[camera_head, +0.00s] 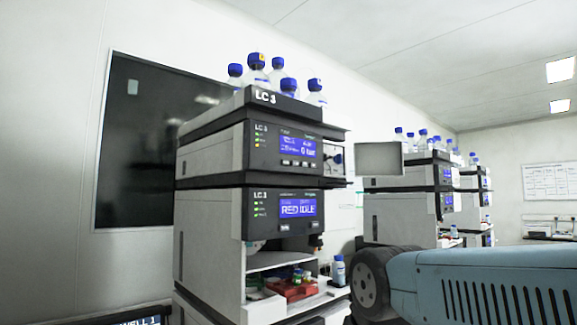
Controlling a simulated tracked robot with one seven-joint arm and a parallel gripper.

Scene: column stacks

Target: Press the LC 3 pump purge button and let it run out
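The LC 3 stack (212,155) stands in the middle of the head view, labelled LC 3 on its top tray. Its upper module, the pump (262,165), has a lit blue display (298,147) that seems to read 0 bar. A row of small pale buttons (294,163) lies under that display; their labels are too small to read. A dark round knob (336,159) sits to the right. The lower module's display (298,207) seems to read RED IDLE. My arm (480,285) fills the lower right; my gripper is out of view.
Blue-capped bottles (256,75) stand on top of the stack. An open bay below holds a red tray (292,288) with vials, and a bottle (339,270) stands beside it. More stacks (400,215) stand behind at right. A dark panel (150,140) hangs on the left wall.

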